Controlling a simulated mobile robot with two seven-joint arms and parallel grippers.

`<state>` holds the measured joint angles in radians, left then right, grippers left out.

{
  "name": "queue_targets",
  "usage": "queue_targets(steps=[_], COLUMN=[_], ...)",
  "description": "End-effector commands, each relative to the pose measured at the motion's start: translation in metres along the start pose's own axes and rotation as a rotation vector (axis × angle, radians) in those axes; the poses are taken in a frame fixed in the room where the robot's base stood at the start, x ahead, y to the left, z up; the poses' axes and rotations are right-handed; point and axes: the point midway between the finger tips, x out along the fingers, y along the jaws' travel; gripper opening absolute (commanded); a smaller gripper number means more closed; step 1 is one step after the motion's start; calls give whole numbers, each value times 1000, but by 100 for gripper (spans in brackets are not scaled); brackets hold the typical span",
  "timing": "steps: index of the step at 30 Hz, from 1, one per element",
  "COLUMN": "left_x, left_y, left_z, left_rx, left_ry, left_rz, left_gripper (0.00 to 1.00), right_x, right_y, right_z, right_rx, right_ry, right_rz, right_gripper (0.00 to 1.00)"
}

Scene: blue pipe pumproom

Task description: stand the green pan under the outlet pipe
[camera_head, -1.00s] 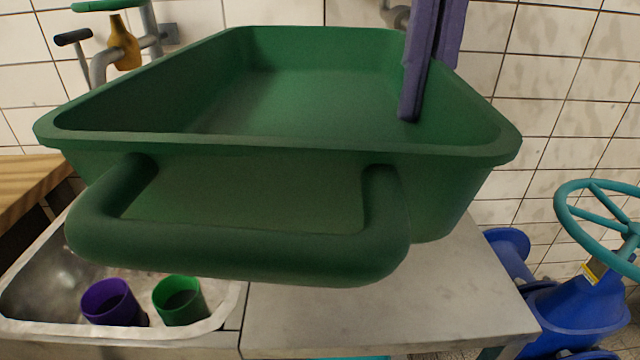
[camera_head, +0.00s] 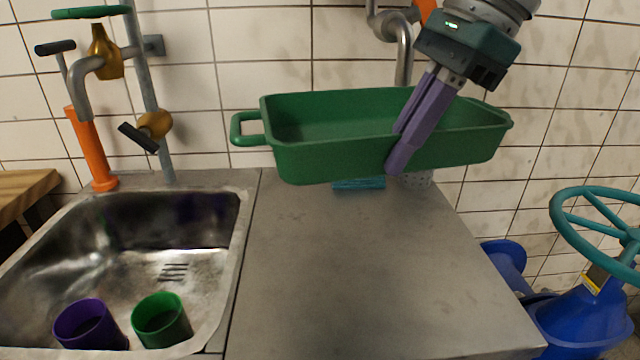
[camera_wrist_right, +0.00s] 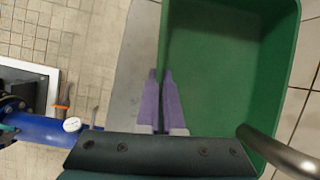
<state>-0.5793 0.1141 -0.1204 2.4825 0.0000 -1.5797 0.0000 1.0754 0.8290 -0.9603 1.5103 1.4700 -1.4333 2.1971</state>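The green pan (camera_head: 340,160) is level over the back of the counter, its loop handle pointing left. My right gripper (camera_head: 400,150) is shut on the pan's near side wall, with one purple finger outside and the other inside. The right wrist view shows the fingers (camera_wrist_right: 161,100) on either side of the pan wall (camera_wrist_right: 230,60). The grey outlet pipe (camera_head: 404,60) comes down from the wall behind the pan. In the right wrist view its end (camera_wrist_right: 285,155) overlaps a pan corner. The pan appears slightly raised; contact below is hidden. My left gripper is not in view.
A teal block (camera_head: 358,184) and a white perforated item (camera_head: 418,179) show just below the pan. The sink (camera_head: 150,220) at left holds a purple cup (camera_head: 90,325) and a green cup (camera_head: 162,320). The front counter (camera_head: 340,270) is clear. A teal handwheel (camera_head: 565,225) stands right.

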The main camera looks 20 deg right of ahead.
Motion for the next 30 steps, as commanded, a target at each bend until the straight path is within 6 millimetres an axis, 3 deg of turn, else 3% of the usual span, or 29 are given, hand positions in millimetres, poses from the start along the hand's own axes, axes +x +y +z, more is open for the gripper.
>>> queue_targets(steps=[1, 8, 21, 30], left_x=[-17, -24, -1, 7], left_y=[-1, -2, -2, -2], left_z=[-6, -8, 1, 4], left_rx=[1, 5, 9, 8], left_ry=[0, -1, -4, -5], left_rz=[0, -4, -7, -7], left_gripper=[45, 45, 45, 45], right_x=[-12, -2, 108, 140], right_y=[-1, 0, 14, 18], right_z=[1, -10, -56, -70], right_rx=[41, 140, 144, 141], right_ry=[5, 17, 18, 17], right_rz=[-17, -56, -58, -60], right_gripper=[0, 0, 0, 0])
